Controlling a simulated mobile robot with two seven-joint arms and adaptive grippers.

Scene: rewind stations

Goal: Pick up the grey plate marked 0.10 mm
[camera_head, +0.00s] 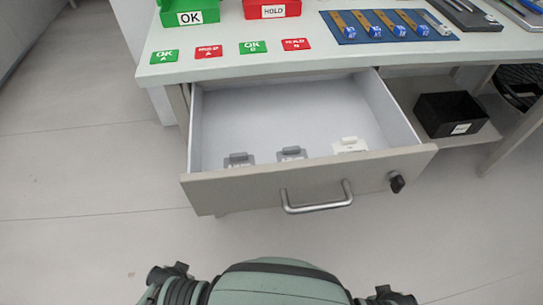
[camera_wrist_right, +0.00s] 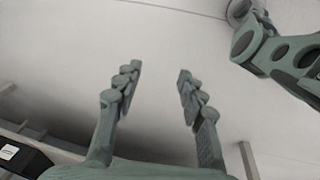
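Two grey plates with raised grips, a left one (camera_head: 238,160) and a middle one (camera_head: 291,153), lie at the front of the open drawer (camera_head: 308,176) in the head view. A whitish plate (camera_head: 349,146) lies to their right. Their markings are too small to read, so I cannot tell which is 0.10 mm. The drawer front partly hides the plates. My right gripper (camera_wrist_right: 159,72) is open and empty in the right wrist view, and no plate shows there. Neither gripper shows in the head view.
On the table (camera_head: 335,61) above are a green OK box (camera_head: 188,22), a red HOLD box (camera_head: 272,9), several green and red cards, and a blue mat (camera_head: 349,39) with several tools. A black bin (camera_head: 452,114) stands on the shelf at right. The drawer's back is empty.

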